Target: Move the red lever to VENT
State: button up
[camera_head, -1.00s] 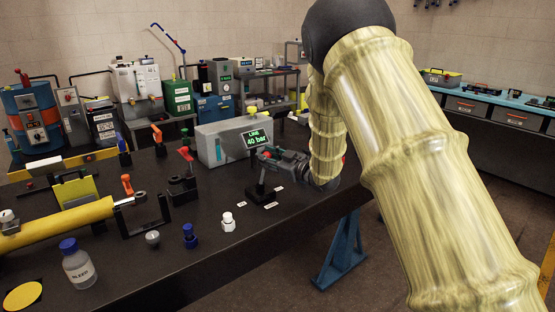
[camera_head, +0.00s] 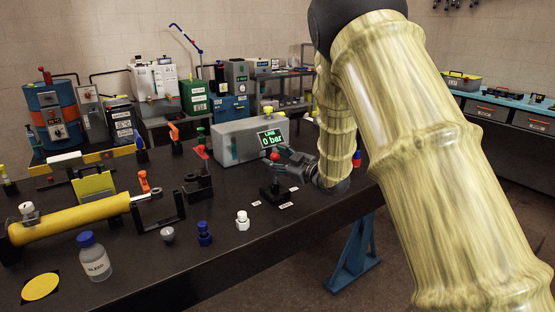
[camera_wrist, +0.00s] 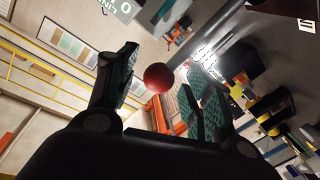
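The red lever has a round red knob (camera_wrist: 158,77), which shows between my two fingers in the wrist view. In the head view the knob (camera_head: 276,156) is small and partly covered by my gripper (camera_head: 284,161). The lever's black base (camera_head: 273,192) stands on the dark bench with small white label cards (camera_head: 285,206) around it; their words are too small to read. My gripper (camera_wrist: 162,82) is open, its fingers on either side of the knob with gaps visible. A grey box behind it has a display (camera_head: 270,139) reading "LINE 0 bar".
Another red-topped part (camera_head: 201,152) stands left of the grey box. The bench's front edge is clear near the lever.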

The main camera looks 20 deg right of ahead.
jog(key=shift+a+r, duration=0.1)
jog(key=f+v, duration=0.1)
jog(key=v, duration=1.1)
jog(key=shift+r, duration=0.4)
jog(key=shift+s, duration=0.1)
